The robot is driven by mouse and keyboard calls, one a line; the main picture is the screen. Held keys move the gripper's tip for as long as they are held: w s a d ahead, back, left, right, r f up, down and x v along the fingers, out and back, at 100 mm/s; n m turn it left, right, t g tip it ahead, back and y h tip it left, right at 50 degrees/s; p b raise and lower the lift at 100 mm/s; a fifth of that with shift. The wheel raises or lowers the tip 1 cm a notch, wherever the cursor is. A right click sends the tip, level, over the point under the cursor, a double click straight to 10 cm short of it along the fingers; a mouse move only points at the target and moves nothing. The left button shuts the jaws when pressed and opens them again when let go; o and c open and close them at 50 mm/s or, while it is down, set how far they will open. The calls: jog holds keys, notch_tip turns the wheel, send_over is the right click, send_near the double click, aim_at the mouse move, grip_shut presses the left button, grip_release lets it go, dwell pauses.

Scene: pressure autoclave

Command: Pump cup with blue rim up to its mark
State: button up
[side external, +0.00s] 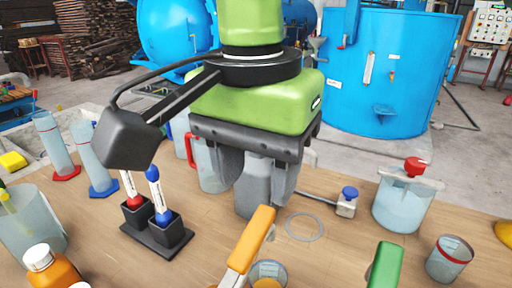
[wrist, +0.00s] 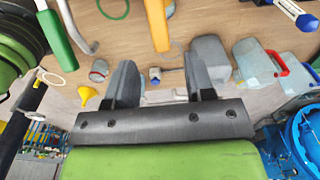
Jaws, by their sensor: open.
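A small clear cup with a bluish rim (side external: 268,275) stands at the bottom edge of the side view, partly cut off, with something yellow-orange in it; I cannot make out its mark. A small pale block with a blue knob (side external: 347,202) sits on the table with a thin tube at its left; it also shows in the wrist view (wrist: 155,75). My gripper (side external: 257,198) points down, open and empty. In the wrist view the block appears between my fingertips (wrist: 160,65), but in the side view it stands apart, to their right. A grey container (side external: 252,190) shows behind my fingers.
A red-rimmed cup (side external: 450,260) and a red-capped vessel (side external: 403,200) stand at right. Orange (side external: 252,240) and green (side external: 384,268) handles rise in front. A thin ring (side external: 304,227) lies on the table. A red-handled jug (side external: 210,175) and a two-marker holder (side external: 155,232) stand left.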

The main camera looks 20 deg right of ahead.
jog(key=shift+r, duration=1.25)
jog(key=s+d+r+n+t+y, duration=0.15)
jog(key=d+r, duration=0.25)
jog(key=d, duration=0.5)
jog(key=d+r+n+t+y, duration=0.1)
jog(key=d+r+n, duration=0.15)
jog(key=d, duration=0.65)
jog(key=s+d+f+n+t, duration=0.1)
jog(key=s+d+f+t, duration=0.3)
jog(key=s+d, duration=0.5)
jog(key=shift+s+d+f, duration=0.3)
jog(key=shift+s+f, duration=0.4)
jog(key=shift+s, duration=0.05)
